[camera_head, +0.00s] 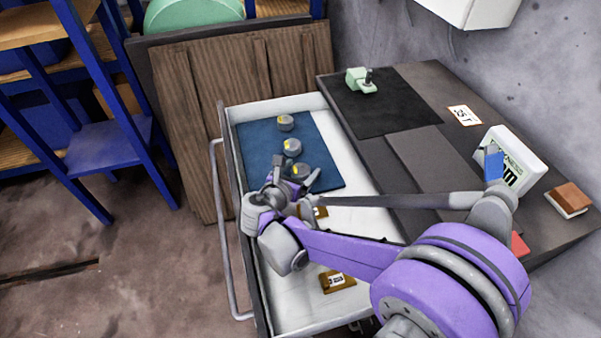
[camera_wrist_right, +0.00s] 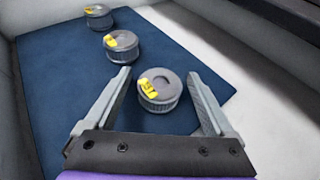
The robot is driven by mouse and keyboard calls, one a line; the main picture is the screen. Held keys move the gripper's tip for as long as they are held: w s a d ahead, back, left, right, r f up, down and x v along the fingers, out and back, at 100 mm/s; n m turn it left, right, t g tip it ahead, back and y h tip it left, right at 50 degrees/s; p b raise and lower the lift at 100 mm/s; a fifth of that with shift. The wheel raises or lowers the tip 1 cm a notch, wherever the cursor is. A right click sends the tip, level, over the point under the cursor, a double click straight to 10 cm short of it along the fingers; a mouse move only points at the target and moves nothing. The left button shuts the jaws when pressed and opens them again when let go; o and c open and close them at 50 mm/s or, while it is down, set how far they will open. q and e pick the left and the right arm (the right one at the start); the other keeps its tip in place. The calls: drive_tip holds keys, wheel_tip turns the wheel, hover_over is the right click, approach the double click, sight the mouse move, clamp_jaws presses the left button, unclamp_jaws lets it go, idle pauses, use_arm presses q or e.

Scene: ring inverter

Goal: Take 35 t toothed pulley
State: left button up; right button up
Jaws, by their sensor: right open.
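Three grey toothed pulleys with yellow tags lie in a row on a blue mat (camera_wrist_right: 60,75) in the open drawer. The nearest pulley (camera_wrist_right: 160,90) sits between the spread fingers of my right gripper (camera_wrist_right: 159,75), with gaps on both sides. The middle pulley (camera_wrist_right: 121,45) and the far pulley (camera_wrist_right: 98,16) lie beyond the fingertips. In the head view the near pulley (camera_head: 301,170) is partly hidden by the right gripper (camera_head: 294,175); the middle pulley (camera_head: 292,147) and far pulley (camera_head: 285,122) are clear. The tag lettering is too small to read. My left gripper is out of view.
The drawer (camera_head: 232,170) has raised walls around the mat. Brown labelled cards (camera_head: 337,282) lie in its near part. On the dark bench stand a black mat (camera_head: 390,110), a green device (camera_head: 360,81), a white box (camera_head: 515,160) and a wooden block (camera_head: 568,200).

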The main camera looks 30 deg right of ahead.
drive_tip(key=shift+d, duration=0.1)
clamp_jaws()
idle(0.4)
